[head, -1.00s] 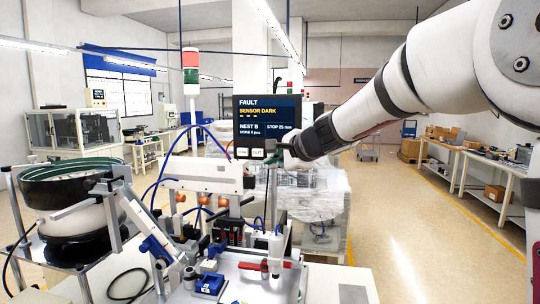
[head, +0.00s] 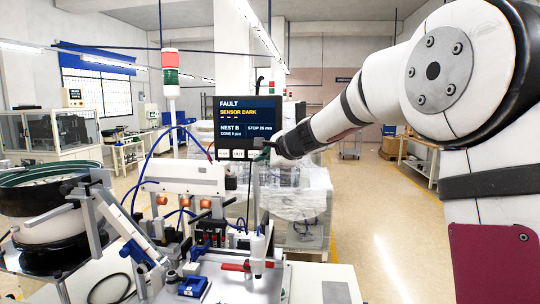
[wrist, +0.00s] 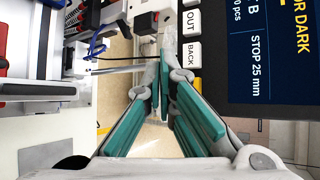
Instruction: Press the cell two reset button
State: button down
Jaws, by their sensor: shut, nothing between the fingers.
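The dark display panel (head: 248,118) stands behind the machine and reads FAULT, SENSOR DARK, NEST B, STOP 25 mm. Pale keys run along its lower edge; the OUT key (head: 238,154) is readable in the head view. In the wrist view the panel (wrist: 255,85) lies sideways at the right, with its OUT key (wrist: 191,22) and BACK key (wrist: 191,54). My gripper (head: 266,145) is at the panel's lower right corner. Its teal-padded fingers (wrist: 163,72) are shut and empty, beside the BACK key; contact cannot be told. I see no key labelled reset.
A bowl feeder (head: 45,190) stands at the left with a chute. A red-handled fixture (head: 236,266) and a blue block (head: 192,286) sit on the machine plate. A red-and-green beacon (head: 170,68) rises behind. The floor at the right (head: 385,235) is clear.

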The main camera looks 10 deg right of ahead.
jog(key=shift+w+d, duration=0.35)
jog(key=shift+w, duration=0.5)
jog(key=shift+w+d, duration=0.3)
jog(key=shift+w, duration=0.55)
jog(key=shift+w+d, duration=0.35)
jog(key=shift+w, duration=0.5)
jog(key=shift+w, duration=0.15)
jog(key=shift+w+d, duration=0.15)
jog(key=shift+w, duration=0.1)
jog(key=shift+w+d+b, duration=0.2)
jog(key=shift+w+b, duration=0.15)
jog(key=shift+w, duration=0.1)
jog(key=shift+s, duration=0.1)
dwell(0.5)
jog(key=shift+s+a, duration=0.3)
jog(key=shift+s, duration=0.45)
jog(key=s, duration=0.1)
jog(key=s+a, duration=0.1)
jog(key=s, duration=0.1)
jog(key=s+a, duration=0.1)
jog(key=shift+s, duration=0.3)
